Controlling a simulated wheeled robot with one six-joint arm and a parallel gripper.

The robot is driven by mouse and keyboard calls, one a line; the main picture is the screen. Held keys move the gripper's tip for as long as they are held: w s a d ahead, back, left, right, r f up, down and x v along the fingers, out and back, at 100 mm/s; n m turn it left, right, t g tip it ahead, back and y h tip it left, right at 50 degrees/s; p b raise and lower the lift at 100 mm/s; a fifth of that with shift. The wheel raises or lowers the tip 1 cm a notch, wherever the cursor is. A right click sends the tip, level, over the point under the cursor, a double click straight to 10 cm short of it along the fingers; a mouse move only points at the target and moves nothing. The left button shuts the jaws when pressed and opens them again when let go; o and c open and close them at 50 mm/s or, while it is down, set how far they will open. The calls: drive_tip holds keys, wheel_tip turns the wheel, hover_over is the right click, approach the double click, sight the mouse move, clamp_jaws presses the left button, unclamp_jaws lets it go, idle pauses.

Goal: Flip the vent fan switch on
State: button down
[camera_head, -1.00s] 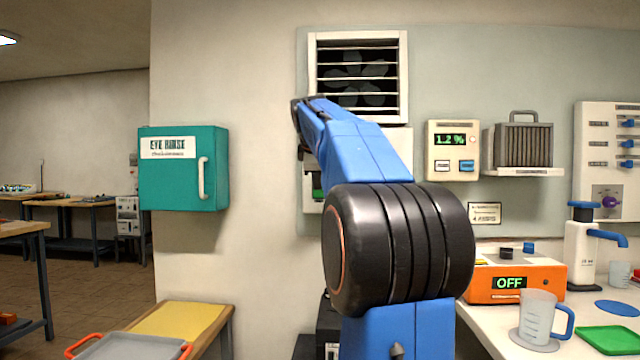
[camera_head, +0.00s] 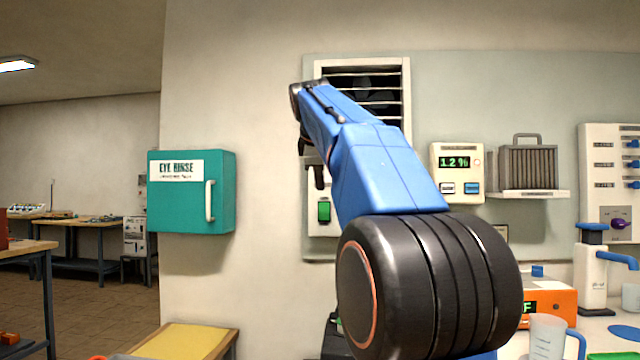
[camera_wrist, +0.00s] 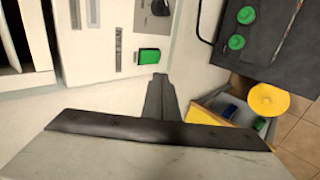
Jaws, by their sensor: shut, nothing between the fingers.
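The vent fan (camera_head: 365,90) is set in the wall behind white slats, partly covered by my blue arm. Below it is a pale switch panel (camera_head: 324,228) with a green switch (camera_head: 323,211); whether it is on or off I cannot tell. In the wrist view the green switch (camera_wrist: 148,56) sits on the panel's edge, just beyond my fingertips.
A teal eye rinse box (camera_head: 190,192) hangs to the left. A meter reading 1.2 % (camera_head: 457,172) and a shelf with a grey caged unit (camera_head: 528,168) are to the right. An orange device (camera_head: 552,300) and a measuring jug (camera_head: 546,338) stand on the bench.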

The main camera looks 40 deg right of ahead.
drive_tip(key=shift+s+a+f, duration=0.1)
drive_tip(key=shift+s+f, duration=0.05)
drive_tip(key=shift+f, duration=0.75)
approach(324, 218)
wheel_tip(324, 218, down, 4)
drive_tip(key=shift+w+d+r, duration=0.15)
drive_tip(key=shift+w+d, duration=0.7)
drive_tip(key=shift+d, duration=0.2)
drive_tip(key=shift+w+d, duration=0.5)
